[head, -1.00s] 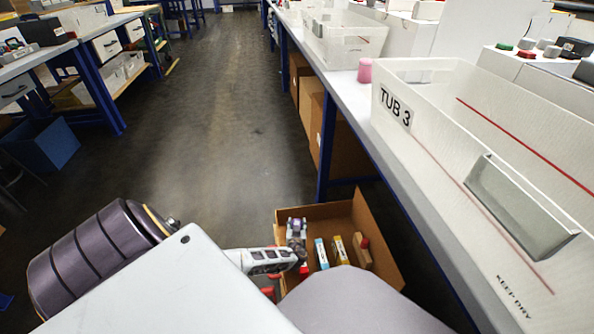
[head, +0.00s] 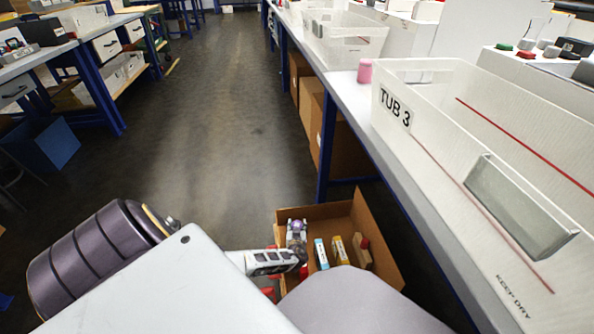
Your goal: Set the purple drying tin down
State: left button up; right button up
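My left gripper (head: 297,235) is small in the head view, low over the open cardboard box (head: 383,237) on the floor. A small purple patch (head: 297,226) shows at its fingertips, which may be the top of the purple drying tin. The rest of that thing is hidden by the gripper, and I cannot tell whether the fingers grip it or stand around it. My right gripper is not in view.
In the box, right of the gripper, stand a blue-and-white pack (head: 321,254), a yellow pack (head: 339,251) and a brown block with red (head: 362,251). TUB 3 (head: 420,125) and a pink cylinder (head: 364,71) stand on the right bench. The aisle floor is clear.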

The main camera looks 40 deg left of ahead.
pick_arm(q)
jog(key=o, duration=0.3)
jog(key=shift+s+f, duration=0.1)
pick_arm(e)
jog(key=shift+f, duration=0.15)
pick_arm(q)
jog(key=shift+o, duration=0.2)
jog(key=shift+r, duration=0.6)
jog(key=p+v, duration=0.3)
jog(key=v, duration=0.4)
jog(key=shift+d, duration=0.2)
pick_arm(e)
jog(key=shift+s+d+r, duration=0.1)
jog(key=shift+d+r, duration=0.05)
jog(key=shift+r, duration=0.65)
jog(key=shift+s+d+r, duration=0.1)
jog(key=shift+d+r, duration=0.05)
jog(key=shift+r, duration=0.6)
pick_arm(q)
jog(key=shift+s+r, duration=0.1)
jog(key=shift+r, duration=0.05)
